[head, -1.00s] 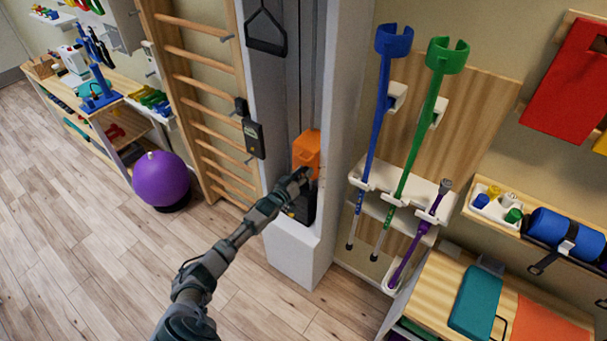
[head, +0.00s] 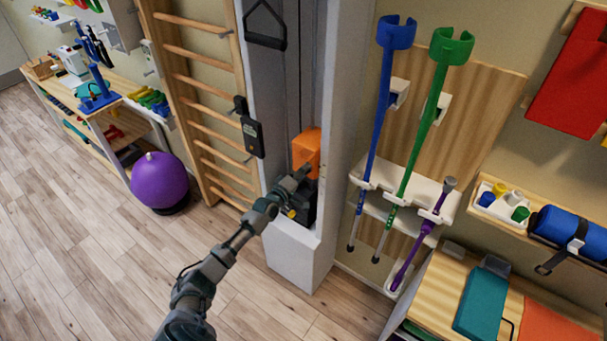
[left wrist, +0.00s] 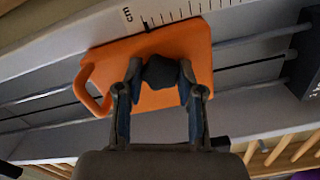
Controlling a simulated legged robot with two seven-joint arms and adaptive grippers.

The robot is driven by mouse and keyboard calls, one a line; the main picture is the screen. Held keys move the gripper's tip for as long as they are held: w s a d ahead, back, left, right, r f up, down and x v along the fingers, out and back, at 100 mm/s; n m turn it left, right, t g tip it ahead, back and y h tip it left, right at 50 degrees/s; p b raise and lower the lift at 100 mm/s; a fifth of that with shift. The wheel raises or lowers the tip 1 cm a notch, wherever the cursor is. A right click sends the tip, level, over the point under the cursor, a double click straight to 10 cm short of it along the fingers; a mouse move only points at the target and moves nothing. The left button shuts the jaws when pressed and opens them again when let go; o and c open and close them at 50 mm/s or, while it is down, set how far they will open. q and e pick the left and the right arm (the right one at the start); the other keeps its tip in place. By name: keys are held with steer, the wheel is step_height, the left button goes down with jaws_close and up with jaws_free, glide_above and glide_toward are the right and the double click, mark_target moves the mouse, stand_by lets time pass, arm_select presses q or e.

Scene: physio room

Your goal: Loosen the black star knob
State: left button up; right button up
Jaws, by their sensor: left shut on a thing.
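The black star knob (left wrist: 161,72) sits on the front of an orange block (left wrist: 185,45) in the left wrist view. My left gripper (left wrist: 160,82) is shut on the knob, with one finger on each side of it. In the head view the orange block (head: 307,148) shows inside the grey upright column, and my left gripper (head: 301,174) reaches its lower front. The gripper hides the knob there. My right gripper is not in view.
A black handle (head: 266,25) hangs above the block. Wooden wall bars (head: 203,90) stand to the left, and a purple ball (head: 160,180) is on the floor. Blue and green crutches (head: 412,130) stand in a rack to the right.

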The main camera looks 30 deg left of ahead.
arm_select(q)
steer(key=n, duration=0.9)
steer(key=shift+a+r, duration=0.1)
steer(key=shift+n, duration=0.4)
steer(key=o, duration=1.1)
steer(key=shift+c, duration=0.2)
steer(key=shift+o, duration=0.5)
steer(key=shift+w, duration=0.1)
steer(key=s+a, duration=0.1)
steer(key=s, duration=1.1)
steer(key=shift+f, duration=0.2)
